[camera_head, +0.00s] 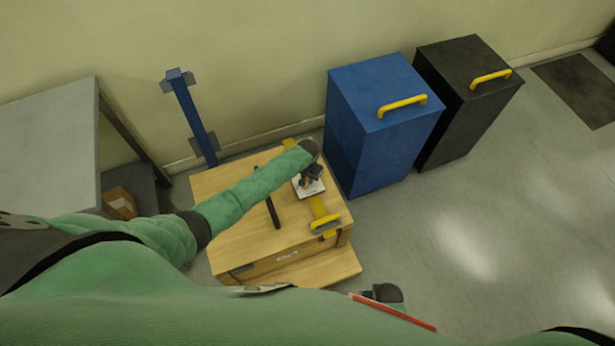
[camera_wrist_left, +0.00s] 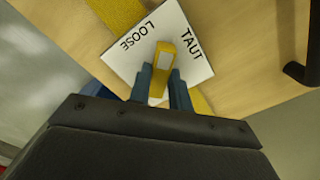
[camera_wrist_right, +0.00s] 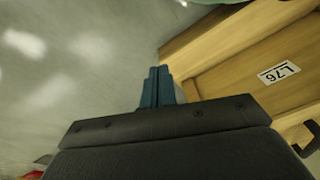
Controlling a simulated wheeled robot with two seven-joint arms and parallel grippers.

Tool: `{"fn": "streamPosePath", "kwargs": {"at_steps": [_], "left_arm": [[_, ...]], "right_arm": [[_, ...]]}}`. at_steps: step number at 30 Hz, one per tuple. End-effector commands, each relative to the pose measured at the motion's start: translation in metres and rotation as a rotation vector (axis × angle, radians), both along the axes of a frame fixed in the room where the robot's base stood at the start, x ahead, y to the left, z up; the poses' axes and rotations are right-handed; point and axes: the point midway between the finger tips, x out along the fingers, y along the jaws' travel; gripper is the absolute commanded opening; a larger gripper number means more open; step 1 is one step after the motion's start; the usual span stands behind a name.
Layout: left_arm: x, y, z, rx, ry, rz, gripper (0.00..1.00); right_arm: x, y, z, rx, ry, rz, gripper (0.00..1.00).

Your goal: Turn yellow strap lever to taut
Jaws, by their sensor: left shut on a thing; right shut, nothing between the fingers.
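The yellow strap lever (camera_wrist_left: 165,49) sits on a white plate (camera_wrist_left: 202,67) printed LOOSE and TAUT. In the left wrist view its top end lies between the two words. My left gripper (camera_wrist_left: 161,72) is shut on the lever, one blue finger on each side. In the head view the plate (camera_head: 317,188) lies on a wooden crate, partly hidden by my left gripper (camera_head: 312,174). A yellow strap (camera_head: 318,207) runs across the crate under the plate. My right gripper (camera_wrist_right: 159,74) is shut and empty, out over the floor beside the crate.
A blue bin (camera_head: 350,140) and a black bin (camera_head: 450,120) stand to the right. A grey table (camera_head: 50,150) and blue post (camera_head: 190,115) are left.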

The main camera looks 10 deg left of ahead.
Motion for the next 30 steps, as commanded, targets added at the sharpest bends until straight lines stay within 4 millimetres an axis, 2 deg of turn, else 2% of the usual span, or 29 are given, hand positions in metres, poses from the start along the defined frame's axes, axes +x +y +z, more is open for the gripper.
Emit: {"fn": "streamPosePath", "kwargs": {"at_steps": [7,18,30], "left_arm": [[0.0,0.0,0.001,0.0,0.0,-0.234,0.0],[0.001,0.001,0.0,0.001,-0.001,-0.544,0.0],[0.0,0.0,0.0,0.0,0.0,-0.718,0.0]], "right_arm": [[0.0,-0.002,-0.011,-0.003,-0.007,0.001,0.0],[-0.001,-0.003,-0.017,-0.005,-0.008,0.002,0.0],[0.0,-0.003,-0.017,-0.005,-0.01,0.002,0.0]]}}
